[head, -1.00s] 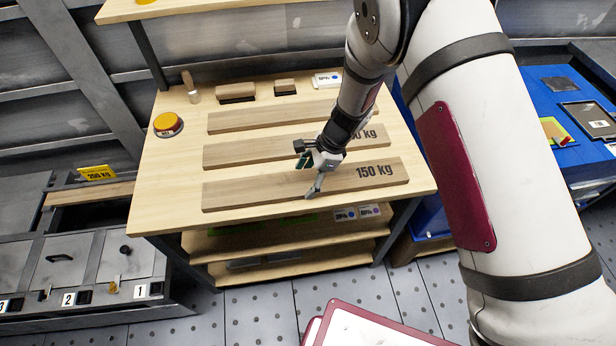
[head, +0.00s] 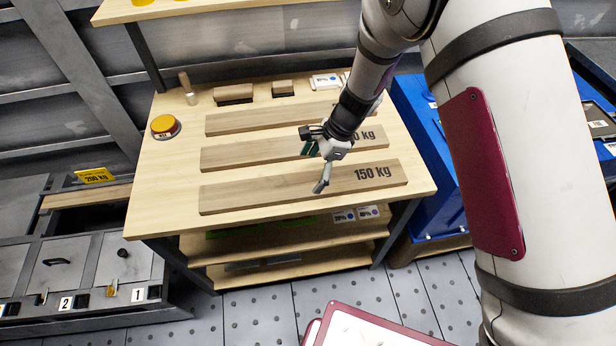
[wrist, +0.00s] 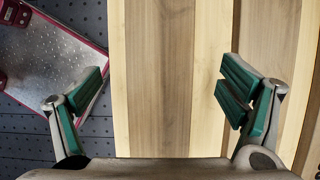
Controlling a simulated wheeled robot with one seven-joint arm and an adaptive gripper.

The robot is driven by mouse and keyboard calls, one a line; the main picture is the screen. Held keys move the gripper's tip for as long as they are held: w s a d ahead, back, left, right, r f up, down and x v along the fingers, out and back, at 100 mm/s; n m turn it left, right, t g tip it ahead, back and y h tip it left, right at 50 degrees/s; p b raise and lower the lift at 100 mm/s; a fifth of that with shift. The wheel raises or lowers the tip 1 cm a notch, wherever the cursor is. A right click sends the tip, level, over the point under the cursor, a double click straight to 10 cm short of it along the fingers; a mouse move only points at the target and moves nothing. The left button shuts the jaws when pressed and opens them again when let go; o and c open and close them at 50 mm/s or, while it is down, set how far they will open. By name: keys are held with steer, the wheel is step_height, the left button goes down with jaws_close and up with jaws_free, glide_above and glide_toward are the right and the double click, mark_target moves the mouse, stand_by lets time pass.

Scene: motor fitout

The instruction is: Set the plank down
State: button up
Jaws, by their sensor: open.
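Three brown planks lie flat on the light wooden bench top (head: 165,210), one behind another. The front plank (head: 270,192), marked 150 kg, lies near the bench's front edge. The middle plank (head: 250,154) has a label partly hidden by my arm. My gripper (head: 315,167) is open and empty, over the front and middle planks. In the wrist view, the front plank (wrist: 160,120) shows between the open fingers (wrist: 163,82), apart from both. The middle plank (wrist: 268,45) passes behind the right finger.
A yellow button (head: 165,126) and small blocks (head: 234,94) stand on the bench's left and back. At left, another plank (head: 90,196) lies by a yellow 200 kg sign (head: 94,176) above numbered drawers. A shelf overhangs the back.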

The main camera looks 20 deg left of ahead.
steer(key=v, duration=0.7)
steer(key=shift+d+r, duration=0.1)
steer(key=shift+r, duration=0.05)
steer(key=s+d+r+n+t, duration=0.2)
steer(key=d+r+n, duration=0.1)
steer(key=d+r, duration=0.65)
steer(key=s+d+r+n+t, duration=0.1)
steer(key=d+r+n, duration=0.2)
steer(key=d+r, duration=0.65)
steer(key=s+d+r+n+t+h, duration=0.2)
steer(key=s+d+r+n, duration=0.1)
steer(key=s+d+r, duration=0.2)
steer(key=s+d+r+n+t+h, duration=0.1)
steer(key=s+d+r, duration=0.3)
steer(key=s+d, duration=0.5)
steer(key=shift+s+d+r+n+t+h, duration=0.3)
steer(key=shift+s+r+n+t+h, duration=0.1)
steer(key=shift+s+n+t, duration=0.45)
